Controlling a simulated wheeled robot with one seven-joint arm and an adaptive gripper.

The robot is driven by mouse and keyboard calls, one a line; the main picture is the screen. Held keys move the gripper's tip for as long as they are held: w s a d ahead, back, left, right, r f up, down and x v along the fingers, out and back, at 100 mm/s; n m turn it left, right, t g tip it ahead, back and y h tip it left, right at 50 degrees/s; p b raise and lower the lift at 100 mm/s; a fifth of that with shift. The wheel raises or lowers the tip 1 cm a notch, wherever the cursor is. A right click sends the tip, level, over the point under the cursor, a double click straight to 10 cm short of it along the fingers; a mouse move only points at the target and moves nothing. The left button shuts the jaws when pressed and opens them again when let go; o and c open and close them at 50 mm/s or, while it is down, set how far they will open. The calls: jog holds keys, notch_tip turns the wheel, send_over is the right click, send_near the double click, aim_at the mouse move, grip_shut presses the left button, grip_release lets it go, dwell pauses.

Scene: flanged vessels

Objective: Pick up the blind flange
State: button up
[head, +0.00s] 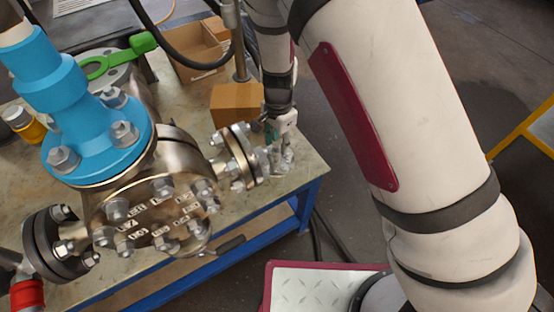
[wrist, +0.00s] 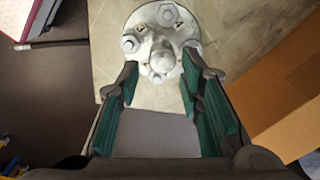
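The blind flange (wrist: 163,38) is a pale grey disc with several bolts and a raised knob at its middle. In the wrist view it lies at the top centre, on the tabletop. In the head view the flange (head: 283,161) is small and partly hidden near the table's right corner. My gripper (wrist: 160,78) is open, its two green-padded fingers apart with nothing held between the pads. The knob shows just beyond and between the fingertips; I cannot tell whether they touch the flange. In the head view my gripper (head: 276,140) points down over it.
The large flanged vessel (head: 160,195) with a blue neck (head: 90,110) stands left of my gripper, its side flange (head: 238,158) very close. A cardboard box (head: 237,104) sits behind, and cardboard (wrist: 285,105) shows right in the wrist view. The blue-framed table (head: 312,190) ends just right.

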aim_at(277, 149)
notch_tip(277, 149, down, 5)
jog(key=shift+a+r+b, duration=0.1)
jog(key=shift+a+b, duration=0.05)
jog(key=shift+b, duration=0.3)
grip_shut()
jog(key=shift+r, duration=0.1)
